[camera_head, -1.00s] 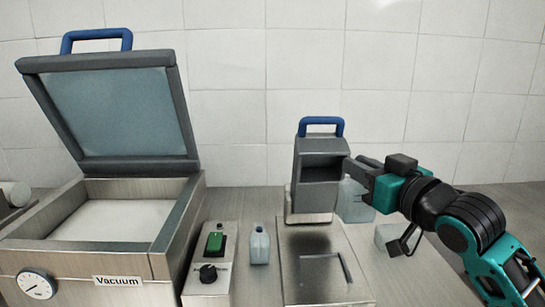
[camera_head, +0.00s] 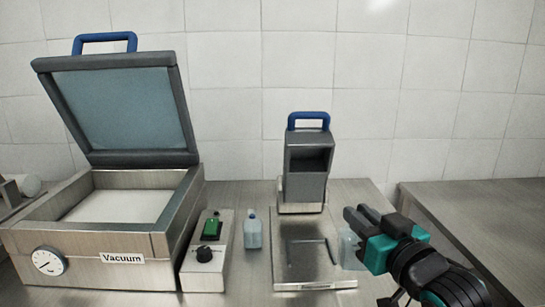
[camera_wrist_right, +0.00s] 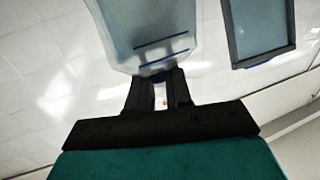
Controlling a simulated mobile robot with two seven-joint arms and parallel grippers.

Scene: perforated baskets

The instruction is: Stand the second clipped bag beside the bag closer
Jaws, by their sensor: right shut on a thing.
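The bag closer (camera_head: 305,187) is a grey upright machine with a blue handle and a dark opening, behind a flat metal plate. One small pale-blue clipped bag (camera_head: 253,233) stands upright to its left, in front. My right gripper (camera_head: 362,216) is to the right of the plate, shut on another pale-blue translucent bag (camera_wrist_right: 150,35). In the head view this bag (camera_head: 349,250) shows beside the plate's right edge, partly hidden by the gripper. I cannot tell whether it touches the table. My left gripper is not in view.
A vacuum machine (camera_head: 105,246) with its lid raised fills the left. A control box (camera_head: 206,262) with a green switch and black knob stands between it and the standing bag. The metal plate (camera_head: 310,262) is empty. A second steel table (camera_head: 480,210) lies to the right.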

